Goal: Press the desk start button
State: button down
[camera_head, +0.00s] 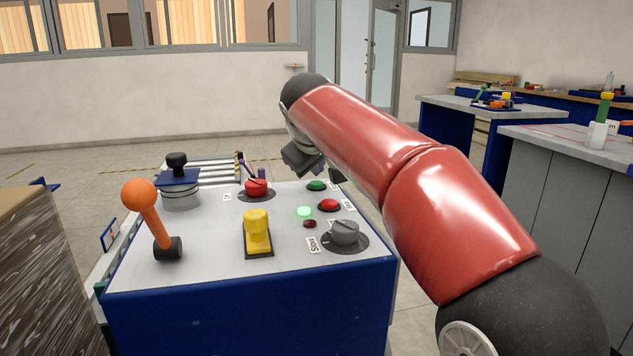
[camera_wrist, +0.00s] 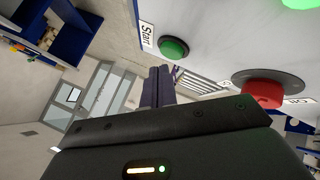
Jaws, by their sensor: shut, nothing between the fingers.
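The start button is a green push button (camera_head: 316,186) near the far right of the sloped white desk panel (camera_head: 205,235). In the wrist view the green button (camera_wrist: 173,48) sits beside a label reading "Start", just beyond and slightly right of the fingertips. My gripper (camera_wrist: 159,72) is shut, its dark fingers together with nothing between them. A gap seems to remain between fingertips and button; the exact distance is hard to tell. In the head view my arm reaches in from the right, and its wrist hangs above the far side of the panel, with the fingertips not clearly visible.
A red mushroom button (camera_head: 257,188) stands left of the start button. A red button (camera_head: 328,204), lit green lamp (camera_head: 304,211), grey knob (camera_head: 345,232), yellow switch (camera_head: 257,232), orange lever (camera_head: 142,200) and black-topped knob (camera_head: 178,165) share the panel. Worktables (camera_head: 560,135) stand right.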

aim_at(316, 185)
jog(key=shift+r+p, duration=2.6)
jog(key=shift+p, duration=0.05)
jog(key=shift+s+f, duration=0.1)
